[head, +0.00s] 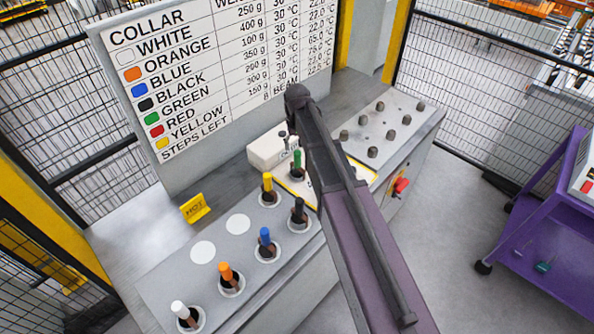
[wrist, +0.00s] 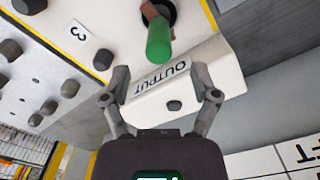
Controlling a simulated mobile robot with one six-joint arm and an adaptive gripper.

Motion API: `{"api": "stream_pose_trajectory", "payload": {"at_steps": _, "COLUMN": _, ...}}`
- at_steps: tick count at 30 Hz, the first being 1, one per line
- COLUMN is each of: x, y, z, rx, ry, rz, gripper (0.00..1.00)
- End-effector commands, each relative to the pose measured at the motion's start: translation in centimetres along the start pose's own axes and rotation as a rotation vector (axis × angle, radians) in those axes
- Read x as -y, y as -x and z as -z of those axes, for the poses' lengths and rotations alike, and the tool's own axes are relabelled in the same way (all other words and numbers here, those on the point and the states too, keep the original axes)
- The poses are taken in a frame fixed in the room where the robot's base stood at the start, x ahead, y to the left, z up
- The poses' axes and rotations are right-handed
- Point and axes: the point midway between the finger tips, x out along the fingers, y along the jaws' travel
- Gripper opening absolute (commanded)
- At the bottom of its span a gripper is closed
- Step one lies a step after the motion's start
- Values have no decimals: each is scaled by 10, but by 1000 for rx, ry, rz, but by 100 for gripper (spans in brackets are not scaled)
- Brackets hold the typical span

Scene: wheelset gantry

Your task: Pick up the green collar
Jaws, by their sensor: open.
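The green collar (head: 297,159) is a small green cylinder on a peg at the back of the row of pegs, beside the white OUTPUT box (head: 268,150). In the wrist view the green collar (wrist: 159,42) is near the top middle, with a brown piece and a black round seat behind it. My gripper (wrist: 160,77) is open and empty. Its two fingertips are spread in front of the OUTPUT box (wrist: 172,75), just below the collar in the picture and apart from it. In the head view my arm hides most of the gripper.
Yellow (head: 268,188), black (head: 298,211), blue (head: 266,241), orange (head: 228,275) and white (head: 184,313) collars stand on nearby pegs. A yellow HOT sign (head: 195,208) stands left. A tall collar chart (head: 215,75) rises behind. Several dark knobs (head: 372,152) stick up right.

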Motion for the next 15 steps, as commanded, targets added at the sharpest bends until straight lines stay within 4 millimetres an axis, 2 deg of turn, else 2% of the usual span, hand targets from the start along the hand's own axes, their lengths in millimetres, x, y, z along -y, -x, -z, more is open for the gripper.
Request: {"api": "stream_pose_trajectory", "payload": {"at_steps": 15, "x": -1, "y": -34, "z": -4, "rx": 0, "ry": 1, "rz": 0, "gripper": 78}}
